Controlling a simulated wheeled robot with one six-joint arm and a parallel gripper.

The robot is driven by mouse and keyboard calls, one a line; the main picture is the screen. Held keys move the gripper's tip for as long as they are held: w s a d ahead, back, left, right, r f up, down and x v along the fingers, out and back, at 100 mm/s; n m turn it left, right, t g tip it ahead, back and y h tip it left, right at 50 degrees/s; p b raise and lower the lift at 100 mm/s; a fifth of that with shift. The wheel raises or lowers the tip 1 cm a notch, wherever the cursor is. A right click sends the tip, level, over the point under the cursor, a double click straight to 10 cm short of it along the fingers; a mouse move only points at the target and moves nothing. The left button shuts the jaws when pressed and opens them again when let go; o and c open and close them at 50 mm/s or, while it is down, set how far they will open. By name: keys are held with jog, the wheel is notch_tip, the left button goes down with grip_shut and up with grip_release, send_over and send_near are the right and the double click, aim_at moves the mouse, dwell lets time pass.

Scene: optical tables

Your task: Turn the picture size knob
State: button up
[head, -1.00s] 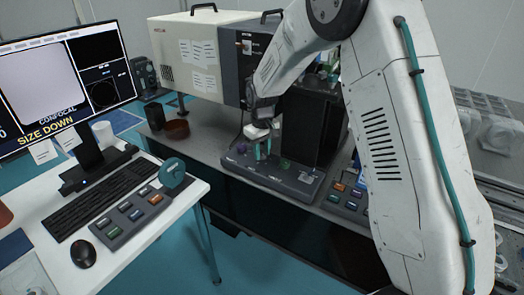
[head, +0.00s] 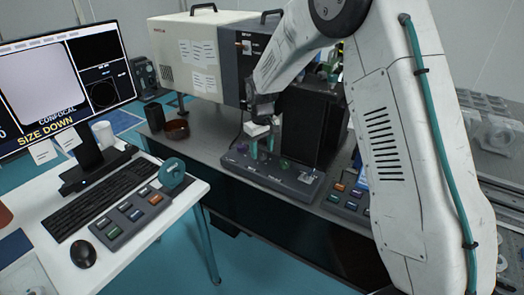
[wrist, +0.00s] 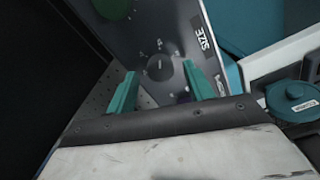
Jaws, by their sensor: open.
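The size knob (wrist: 160,68) is a dark round dial with marks around it. It sits on a grey panel beside the printed word SIZE in the wrist view. My gripper (wrist: 158,72) is open, with its two teal fingers on either side of the knob. I cannot tell whether either finger touches it. In the head view my gripper (head: 263,148) points down over the control panel (head: 285,180) at the front of the microscope bench. The knob between the fingers is not clear there. The monitor (head: 62,85) reads CONFOCAL and SIZE DOWN.
A green knob (head: 285,163) and a purple knob (head: 243,147) flank my fingers on the panel. A button box (head: 347,198) is to the right. The white desk holds a keyboard (head: 110,195), a mouse (head: 83,254) and another button box (head: 130,213). A dark column (head: 312,125) stands close behind.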

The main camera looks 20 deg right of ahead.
aim_at(262, 153)
notch_tip(262, 153, up, 7)
jog(key=shift+f, duration=0.15)
dwell(0.4)
jog(key=s+d+r+m, duration=0.1)
jog(key=s+r, duration=0.3)
jog(key=s, duration=1)
jog(key=s+d+r+m+t, duration=0.1)
jog(key=s+r, duration=0.4)
jog(key=s, duration=0.9)
jog(key=s+d+r+m, duration=0.2)
jog(key=s+r, duration=0.3)
jog(key=s, duration=0.9)
jog(key=shift+d, duration=0.5)
